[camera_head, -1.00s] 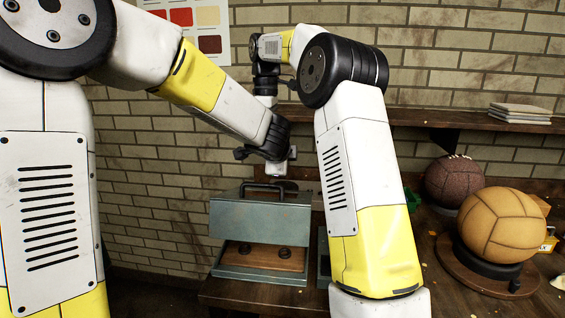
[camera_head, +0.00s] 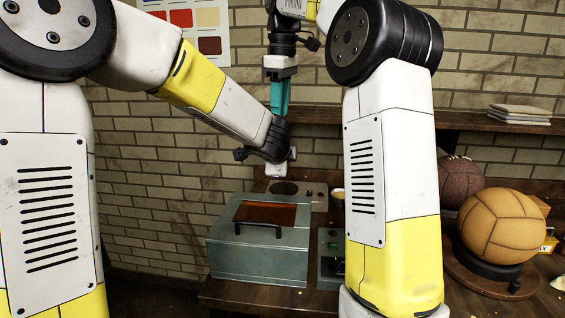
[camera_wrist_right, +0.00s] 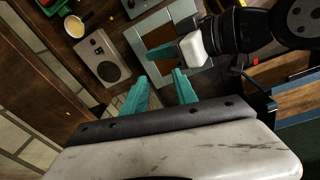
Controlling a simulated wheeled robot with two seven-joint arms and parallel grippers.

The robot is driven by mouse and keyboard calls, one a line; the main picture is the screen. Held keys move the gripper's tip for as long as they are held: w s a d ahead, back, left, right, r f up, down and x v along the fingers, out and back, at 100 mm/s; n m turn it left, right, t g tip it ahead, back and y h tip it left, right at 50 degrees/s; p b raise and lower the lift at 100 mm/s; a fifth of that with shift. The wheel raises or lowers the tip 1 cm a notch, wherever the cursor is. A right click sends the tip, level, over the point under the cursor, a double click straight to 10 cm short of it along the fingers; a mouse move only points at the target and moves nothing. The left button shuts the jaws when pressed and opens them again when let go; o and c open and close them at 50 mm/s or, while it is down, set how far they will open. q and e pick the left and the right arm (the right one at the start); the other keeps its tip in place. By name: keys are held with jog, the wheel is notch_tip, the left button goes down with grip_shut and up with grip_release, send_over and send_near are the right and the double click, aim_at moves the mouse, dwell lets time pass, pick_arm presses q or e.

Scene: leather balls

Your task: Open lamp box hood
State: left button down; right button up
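The lamp box (camera_head: 258,265) is a grey-blue metal box on the bench, below my arms in the head view. Its hood (camera_head: 290,228) is down, with an amber window (camera_head: 265,213) on top and a black handle (camera_head: 258,228) towards the front. In the right wrist view the hood's grey frame (camera_wrist_right: 140,35) shows partly behind my left wrist. My right gripper (camera_head: 280,110) is raised above and behind the box, away from the handle. Its teal fingers (camera_wrist_right: 160,80) are apart and empty.
A grey device with a round dark plate (camera_wrist_right: 105,58) stands behind the box, with a cup (camera_wrist_right: 75,27) nearby. A small control unit (camera_head: 330,245) is right of the box. A tan ball (camera_head: 502,225) and a brown ball (camera_head: 457,182) sit further right.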

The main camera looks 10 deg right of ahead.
jog(key=s+d+f+m+t, duration=0.25)
jog(key=s+m, duration=0.25)
jog(key=s, duration=0.9)
pick_arm(q)
jog(key=w+d+r, duration=0.2)
jog(key=w, duration=0.6)
jog(key=shift+d, duration=0.25)
pick_arm(e)
jog(key=s+a+f+m+t+y, duration=0.1)
jog(key=s+f+m, duration=0.5)
jog(key=s+f, duration=0.6)
jog(key=shift+s+t+y, duration=0.15)
jog(key=shift+t+y, duration=0.25)
jog(key=shift+t, duration=0.45)
jog(key=shift+f, duration=0.1)
